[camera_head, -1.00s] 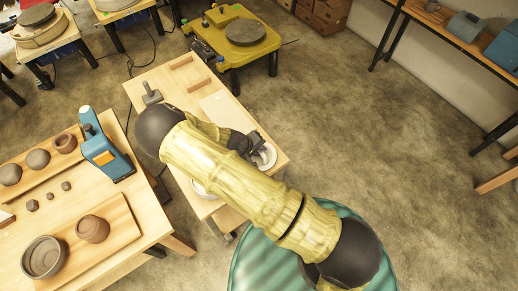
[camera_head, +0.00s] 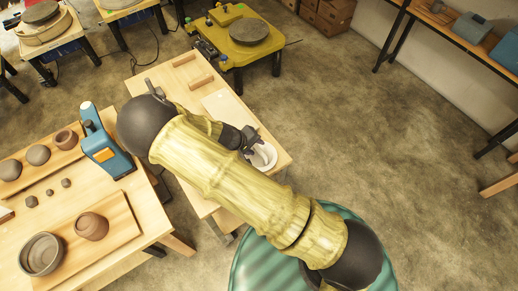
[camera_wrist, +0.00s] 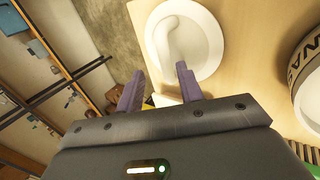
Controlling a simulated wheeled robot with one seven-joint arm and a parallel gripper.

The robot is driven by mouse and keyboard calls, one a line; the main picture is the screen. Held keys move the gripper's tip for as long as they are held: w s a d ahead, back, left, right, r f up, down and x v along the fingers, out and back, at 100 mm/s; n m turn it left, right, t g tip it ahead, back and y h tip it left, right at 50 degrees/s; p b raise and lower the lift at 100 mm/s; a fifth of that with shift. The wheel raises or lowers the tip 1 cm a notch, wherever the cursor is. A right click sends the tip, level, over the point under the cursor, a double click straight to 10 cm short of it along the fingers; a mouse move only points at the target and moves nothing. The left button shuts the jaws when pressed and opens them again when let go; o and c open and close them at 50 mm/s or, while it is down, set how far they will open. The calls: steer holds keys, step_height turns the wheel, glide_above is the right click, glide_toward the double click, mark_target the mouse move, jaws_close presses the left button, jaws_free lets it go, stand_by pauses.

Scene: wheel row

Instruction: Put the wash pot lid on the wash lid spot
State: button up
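The wash pot lid appears to be the round white disc (camera_wrist: 205,50) with a raised, elongated handle, lying on the wooden table in the wrist view. In the head view it is a white round shape (camera_head: 263,157) near the table's right edge. My gripper also shows in the head view (camera_head: 249,144), just up-left of the disc. A white pot (camera_wrist: 308,85) with dark lettering is at the right of the wrist view.
The narrow table (camera_head: 150,82) also holds wooden blocks (camera_head: 200,81) and a pale board (camera_head: 222,106). A pottery table (camera_head: 120,190) with bowls and a blue device (camera_head: 105,148) stands at left. A yellow wheel (camera_head: 228,35) is behind. Floor at right is clear.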

steer(key=b+v, duration=0.1)
steer(key=v, duration=0.5)
steer(key=shift+r, duration=0.2)
stand_by(0.4)
steer(key=s+d+r+m+y, duration=0.2)
steer(key=s+d+r+m, duration=0.1)
steer(key=d+r, duration=0.6)
steer(key=s+d+r+m+g+y, duration=0.1)
steer(key=s+d+r+m+y, duration=0.2)
steer(key=s+d+r, duration=0.3)
steer(key=d+r, duration=0.3)
steer(key=d, duration=0.1)
steer(key=shift+m+y, duration=0.3)
steer(key=shift+m, duration=0.1)
